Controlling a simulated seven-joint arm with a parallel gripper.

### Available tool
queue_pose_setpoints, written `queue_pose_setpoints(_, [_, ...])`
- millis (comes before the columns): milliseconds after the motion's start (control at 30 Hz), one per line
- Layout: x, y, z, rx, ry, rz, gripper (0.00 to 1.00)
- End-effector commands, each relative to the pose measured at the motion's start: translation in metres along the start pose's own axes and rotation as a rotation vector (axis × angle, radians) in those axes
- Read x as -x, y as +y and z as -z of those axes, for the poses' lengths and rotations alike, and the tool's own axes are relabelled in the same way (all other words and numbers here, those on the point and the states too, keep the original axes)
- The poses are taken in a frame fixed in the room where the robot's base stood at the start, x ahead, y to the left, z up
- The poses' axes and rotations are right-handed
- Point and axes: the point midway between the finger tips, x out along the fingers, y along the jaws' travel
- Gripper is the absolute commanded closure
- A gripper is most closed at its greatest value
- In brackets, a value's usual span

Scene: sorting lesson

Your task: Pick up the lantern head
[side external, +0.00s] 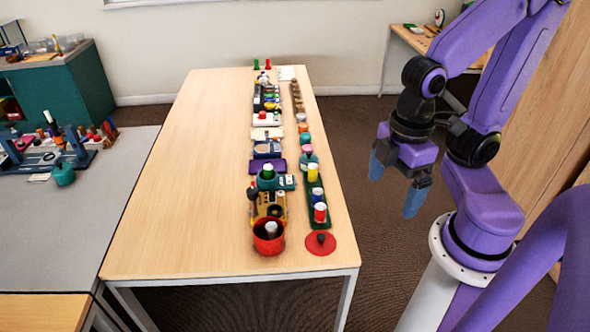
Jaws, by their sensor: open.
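My gripper (394,188) hangs at the right of the view, beyond the table's right edge. Its two blue fingers are apart with nothing between them. I cannot tell for sure which thing is the lantern head. At the table's near end stands a red round pot (262,243) with a pale cylinder (271,229) upright inside it. To its right lies a flat red disc (327,245) with a dark knob on top, apart from the pot. My gripper is to the right of these and farther back.
A long wooden table (180,220) holds a row of small items along its middle and right. A green tray (309,211) carries several coloured cylinders. The table's left half is clear. A grey table (110,210) with clutter stands at left.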

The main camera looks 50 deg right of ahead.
Motion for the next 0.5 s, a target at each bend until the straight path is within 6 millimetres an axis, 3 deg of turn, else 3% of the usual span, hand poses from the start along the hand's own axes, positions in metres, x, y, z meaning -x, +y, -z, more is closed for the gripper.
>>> queue_pose_setpoints(167, [0.001, 0.003, 0.004, -0.024, -0.001, 0.0, 0.0])
queue_pose_setpoints(267, [0.002, 0.013, 0.016, -0.097, -0.002, -0.002, 0.0])
queue_pose_setpoints(500, [0.003, 0.07, 0.065, -0.431, -0.008, -0.008, 0.0])
